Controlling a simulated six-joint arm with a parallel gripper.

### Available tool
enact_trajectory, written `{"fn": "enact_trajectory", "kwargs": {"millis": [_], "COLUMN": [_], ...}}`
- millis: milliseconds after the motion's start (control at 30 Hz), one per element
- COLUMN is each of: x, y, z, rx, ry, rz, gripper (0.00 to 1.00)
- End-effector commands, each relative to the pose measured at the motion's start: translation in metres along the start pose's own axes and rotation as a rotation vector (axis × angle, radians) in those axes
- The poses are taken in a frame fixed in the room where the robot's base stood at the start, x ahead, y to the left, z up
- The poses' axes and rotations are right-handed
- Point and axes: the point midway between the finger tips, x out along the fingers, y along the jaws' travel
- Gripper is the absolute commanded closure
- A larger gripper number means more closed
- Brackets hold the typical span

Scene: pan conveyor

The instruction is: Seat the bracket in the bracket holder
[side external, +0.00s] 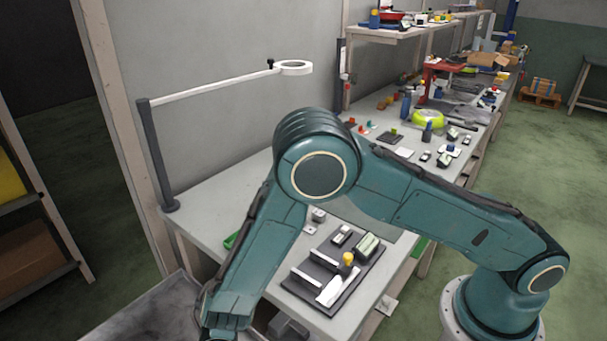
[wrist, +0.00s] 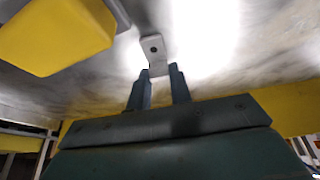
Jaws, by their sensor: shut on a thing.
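In the wrist view my gripper (wrist: 158,84) is shut on the bracket (wrist: 154,50), a small light grey piece with a dark round hole. The bracket sticks out beyond the fingertips over a shiny metal surface; whether it touches that surface cannot be told. In the side view my forearm reaches down to the lower left, and the gripper and bracket are not clearly visible there. A dark board (side external: 354,290) on the bench carries pale raised blocks, small parts and a yellow-topped piece; I cannot tell which part is the bracket holder.
A yellow block (wrist: 60,35) lies close to the bracket's left in the wrist view. A metal surface (side external: 150,312) lies at lower left in the side view. A lamp post (side external: 158,155) stands at the bench's left end. More parts (side external: 428,132) sit farther back.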

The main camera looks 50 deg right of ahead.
Motion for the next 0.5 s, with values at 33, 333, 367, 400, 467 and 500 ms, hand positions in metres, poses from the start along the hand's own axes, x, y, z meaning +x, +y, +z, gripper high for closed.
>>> {"fn": "enact_trajectory", "kwargs": {"millis": [33,333,367,400,467,500], "x": [-0.002,-0.029,-0.033,-0.038,-0.048,-0.055], "y": [0.0,0.001,0.001,0.001,0.001,0.0], "z": [-0.001,-0.012,-0.014,-0.017,-0.02,-0.023], "rx": [0.0,-0.001,-0.001,-0.001,0.0,-0.001], "ry": [0.001,0.002,0.003,0.003,0.003,0.003], "rz": [0.001,0.002,0.002,0.003,0.002,0.003], "gripper": [1.0,1.0,1.0,1.0,1.0,1.0]}}
